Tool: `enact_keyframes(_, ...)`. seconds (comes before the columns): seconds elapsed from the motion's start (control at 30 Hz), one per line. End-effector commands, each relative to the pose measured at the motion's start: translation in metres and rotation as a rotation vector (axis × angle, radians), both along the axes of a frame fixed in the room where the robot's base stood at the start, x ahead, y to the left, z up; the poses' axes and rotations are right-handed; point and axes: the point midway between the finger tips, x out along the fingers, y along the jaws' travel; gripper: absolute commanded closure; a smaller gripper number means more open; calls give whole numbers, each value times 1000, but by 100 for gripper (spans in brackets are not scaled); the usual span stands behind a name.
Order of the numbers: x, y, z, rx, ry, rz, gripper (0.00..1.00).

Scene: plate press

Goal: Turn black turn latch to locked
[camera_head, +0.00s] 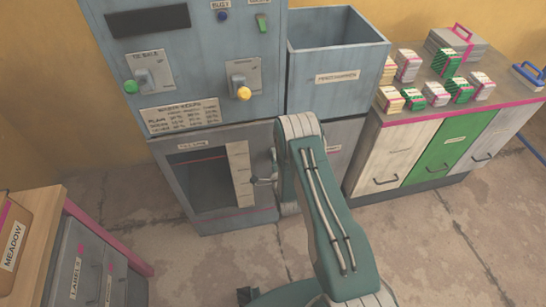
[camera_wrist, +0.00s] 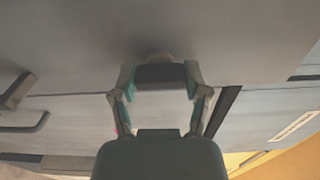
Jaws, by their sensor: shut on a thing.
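The black turn latch (camera_wrist: 160,73) shows in the wrist view as a dark bar with a round base behind it, on a grey panel. My gripper (camera_wrist: 160,78) has one finger at each end of the bar and is shut on it. In the head view my green arm reaches to the right side of the press's lower front, beside the dark window opening (camera_head: 205,182). The latch is hidden there behind my arm. I cannot tell from these views which position the latch is turned to.
The grey press (camera_head: 215,55) has a green knob (camera_head: 130,87) and a yellow knob (camera_head: 243,93) above the opening. A grey bin (camera_head: 338,75) and a counter with small boxes stand right. A wooden-topped drawer unit (camera_head: 40,215) stands front left. A grey handle (camera_wrist: 25,122) lies left of my gripper.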

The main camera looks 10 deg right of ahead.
Motion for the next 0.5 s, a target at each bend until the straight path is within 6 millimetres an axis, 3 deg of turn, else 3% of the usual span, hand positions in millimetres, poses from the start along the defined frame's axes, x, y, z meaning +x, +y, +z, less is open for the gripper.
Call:
enact_keyframes(0.3,-2,-3,-4,3,11,-9,88)
enact_keyframes(0.33,-2,-3,-4,3,11,-9,31)
enact_keyframes(0.4,-2,-3,-4,3,11,-8,6)
enact_keyframes(0.5,-2,-2,-3,2,9,-6,6)
